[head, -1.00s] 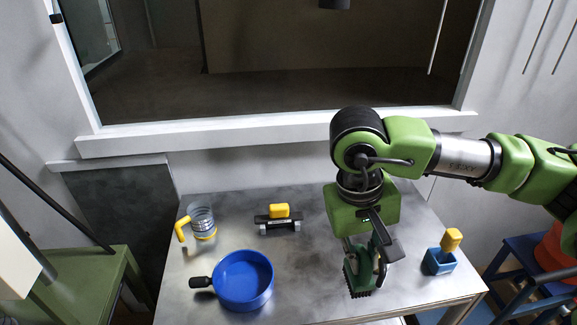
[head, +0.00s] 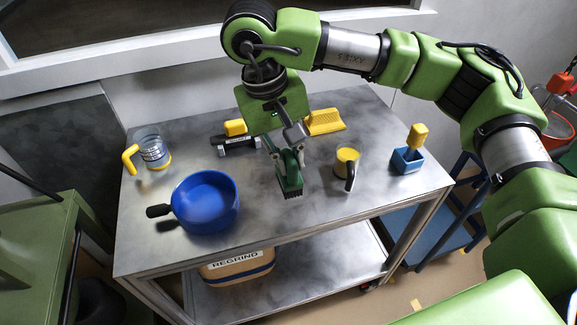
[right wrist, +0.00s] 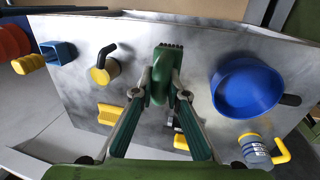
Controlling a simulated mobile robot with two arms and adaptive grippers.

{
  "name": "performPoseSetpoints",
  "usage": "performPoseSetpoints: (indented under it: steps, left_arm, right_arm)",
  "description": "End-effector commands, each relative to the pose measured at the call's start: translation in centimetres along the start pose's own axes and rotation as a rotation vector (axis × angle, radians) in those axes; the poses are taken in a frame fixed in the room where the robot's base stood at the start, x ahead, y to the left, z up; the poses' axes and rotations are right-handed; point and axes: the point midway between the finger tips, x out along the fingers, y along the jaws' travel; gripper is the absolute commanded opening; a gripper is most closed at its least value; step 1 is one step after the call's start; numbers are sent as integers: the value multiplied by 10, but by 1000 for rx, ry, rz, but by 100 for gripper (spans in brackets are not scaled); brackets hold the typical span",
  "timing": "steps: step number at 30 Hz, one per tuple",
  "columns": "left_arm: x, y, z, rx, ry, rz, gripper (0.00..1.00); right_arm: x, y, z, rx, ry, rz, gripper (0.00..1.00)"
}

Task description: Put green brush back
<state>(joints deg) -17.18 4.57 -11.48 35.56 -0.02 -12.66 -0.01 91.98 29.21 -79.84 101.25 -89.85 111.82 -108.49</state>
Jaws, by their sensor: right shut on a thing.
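My right gripper (head: 285,160) is shut on the green brush (head: 291,182). The brush hangs bristles down over the middle of the table, between the blue pan and the yellow-topped cup. Whether its bristles touch the table I cannot tell. In the right wrist view the brush (right wrist: 161,75) sits between the two fingers of the gripper (right wrist: 160,92), its dark bristles pointing to the top. My left gripper does not show.
The blue pan (head: 205,200) and clear jug (head: 152,150) stand left on the metal table (head: 262,225). The yellow-topped cup (head: 346,160), yellow ribbed piece (head: 325,121) and blue holder (head: 407,160) with a yellow-handled tool stand right. A REGRIND bin (head: 237,268) is below.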

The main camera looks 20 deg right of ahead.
Motion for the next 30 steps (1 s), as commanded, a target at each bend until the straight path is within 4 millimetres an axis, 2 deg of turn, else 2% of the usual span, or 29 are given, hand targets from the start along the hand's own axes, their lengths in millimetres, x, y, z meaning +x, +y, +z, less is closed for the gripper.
performPoseSetpoints:
  steps: [3,6,11,17,19,25,30]
  left_arm:
    - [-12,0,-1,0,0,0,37]
    - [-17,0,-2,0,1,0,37]
    - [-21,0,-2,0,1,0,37]
    - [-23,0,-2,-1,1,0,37]
    - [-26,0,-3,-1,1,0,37]
    - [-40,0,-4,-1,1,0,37]
    - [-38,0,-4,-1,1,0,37]
  right_arm:
    - [14,6,-27,4,-5,1,0]
    - [35,6,-41,1,-4,2,0]
    - [56,5,-58,0,-1,0,0]
    - [67,4,-65,-1,-1,-1,0]
    - [73,5,-70,0,-1,1,0]
    - [99,0,-69,-1,-2,0,0]
    - [102,-1,-70,-1,2,-1,0]
